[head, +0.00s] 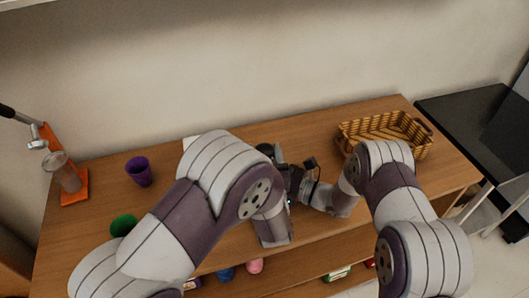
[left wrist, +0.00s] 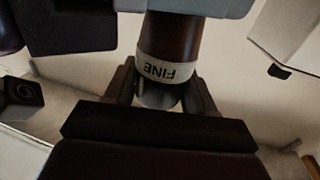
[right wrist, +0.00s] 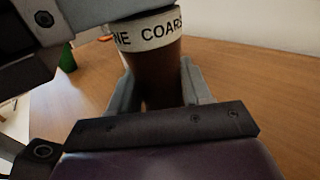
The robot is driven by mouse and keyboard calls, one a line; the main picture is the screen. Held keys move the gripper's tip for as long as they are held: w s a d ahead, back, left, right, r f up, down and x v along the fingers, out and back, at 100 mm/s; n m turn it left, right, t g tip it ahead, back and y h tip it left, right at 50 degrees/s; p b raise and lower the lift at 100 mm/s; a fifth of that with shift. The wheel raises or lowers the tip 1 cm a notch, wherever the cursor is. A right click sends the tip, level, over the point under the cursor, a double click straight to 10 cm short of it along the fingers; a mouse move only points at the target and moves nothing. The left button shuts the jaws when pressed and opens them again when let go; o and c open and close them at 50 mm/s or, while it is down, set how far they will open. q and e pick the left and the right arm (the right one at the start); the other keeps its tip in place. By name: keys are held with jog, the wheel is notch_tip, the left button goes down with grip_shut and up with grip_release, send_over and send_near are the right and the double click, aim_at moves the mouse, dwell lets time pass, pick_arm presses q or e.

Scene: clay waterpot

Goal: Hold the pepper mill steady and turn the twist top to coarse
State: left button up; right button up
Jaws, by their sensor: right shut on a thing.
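The pepper mill has a brown wooden body (right wrist: 160,75) and a white lettered band. In the left wrist view the band (left wrist: 165,70) shows "FINE" upside down; in the right wrist view it (right wrist: 150,32) shows "NE COARS" upright. My right gripper (right wrist: 163,95) is shut on the body just below the band. My left gripper (left wrist: 162,95) has its fingers on either side of the grey top (left wrist: 158,96), beyond the band; whether they press on it I cannot tell. In the head view my arms and wrists hide most of the mill.
On the wooden table stand a purple cup (head: 139,171), a green object (head: 123,225) and an orange stand (head: 76,192) at the left. A wicker basket (head: 350,131) sits at the back right. Several small items lie on the shelf below.

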pick_arm(q)
jog(key=shift+c, duration=1.4)
jog(key=shift+n+y, duration=0.8)
jog(key=shift+y, duration=0.4)
jog(key=o, duration=0.9)
jog(key=shift+o, duration=0.2)
jog(key=shift+s, duration=0.1)
jog(key=v, duration=1.2)
jog(key=shift+r, duration=0.25)
